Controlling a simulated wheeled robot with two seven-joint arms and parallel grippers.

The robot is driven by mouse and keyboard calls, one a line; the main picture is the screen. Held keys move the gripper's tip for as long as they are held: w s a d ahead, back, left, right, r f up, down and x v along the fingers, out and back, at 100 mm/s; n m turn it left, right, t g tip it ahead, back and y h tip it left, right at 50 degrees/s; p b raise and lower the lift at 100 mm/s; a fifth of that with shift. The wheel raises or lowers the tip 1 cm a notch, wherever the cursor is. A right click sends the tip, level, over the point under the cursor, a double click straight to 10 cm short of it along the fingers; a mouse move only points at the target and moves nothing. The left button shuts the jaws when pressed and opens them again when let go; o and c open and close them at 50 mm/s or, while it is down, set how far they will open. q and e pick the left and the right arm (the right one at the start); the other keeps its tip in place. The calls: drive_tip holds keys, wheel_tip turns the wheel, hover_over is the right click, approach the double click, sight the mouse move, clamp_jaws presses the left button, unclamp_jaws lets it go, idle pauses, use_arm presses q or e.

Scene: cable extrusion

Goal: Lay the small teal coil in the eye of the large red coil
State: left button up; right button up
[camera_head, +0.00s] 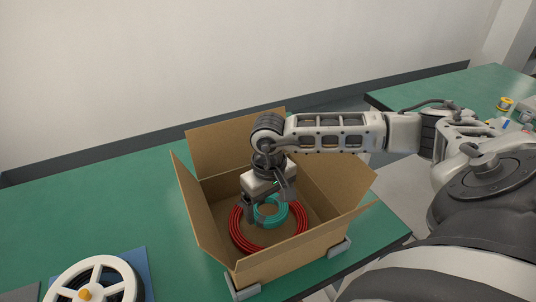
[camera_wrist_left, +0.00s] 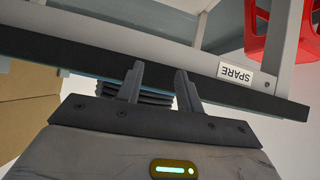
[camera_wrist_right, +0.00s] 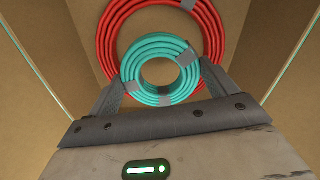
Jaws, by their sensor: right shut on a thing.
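The large red coil (camera_head: 237,232) lies flat on the floor of the open cardboard box; it also shows in the right wrist view (camera_wrist_right: 108,42). The small teal coil (camera_head: 279,218) is between the fingers of my right gripper (camera_head: 268,204), which is shut on it. In the right wrist view the teal coil (camera_wrist_right: 160,97) covers the near part of the red ring and appears nearer the camera; its exact height is unclear. My left gripper (camera_wrist_left: 160,75) shows only in its wrist view, fingers apart, with a black ribbed thing behind them.
The cardboard box (camera_head: 209,236) stands on the green table (camera_head: 130,200) with flaps spread open around my right arm. Grey brackets (camera_head: 340,247) sit at its corners. A white reel (camera_head: 72,275) is at the front left.

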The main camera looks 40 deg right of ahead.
sight(269, 216)
wheel_tip(269, 216, down, 5)
drive_tip(key=shift+r, duration=0.2)
drive_tip(key=shift+f, duration=0.3)
drive_tip(key=o, duration=0.9)
drive_tip(key=shift+c, duration=0.2)
drive_tip(key=shift+r+p, duration=0.35)
wheel_tip(269, 216, up, 12)
drive_tip(key=b, duration=0.1)
drive_tip(key=shift+b, duration=0.3)
drive_tip(key=shift+f, duration=0.15)
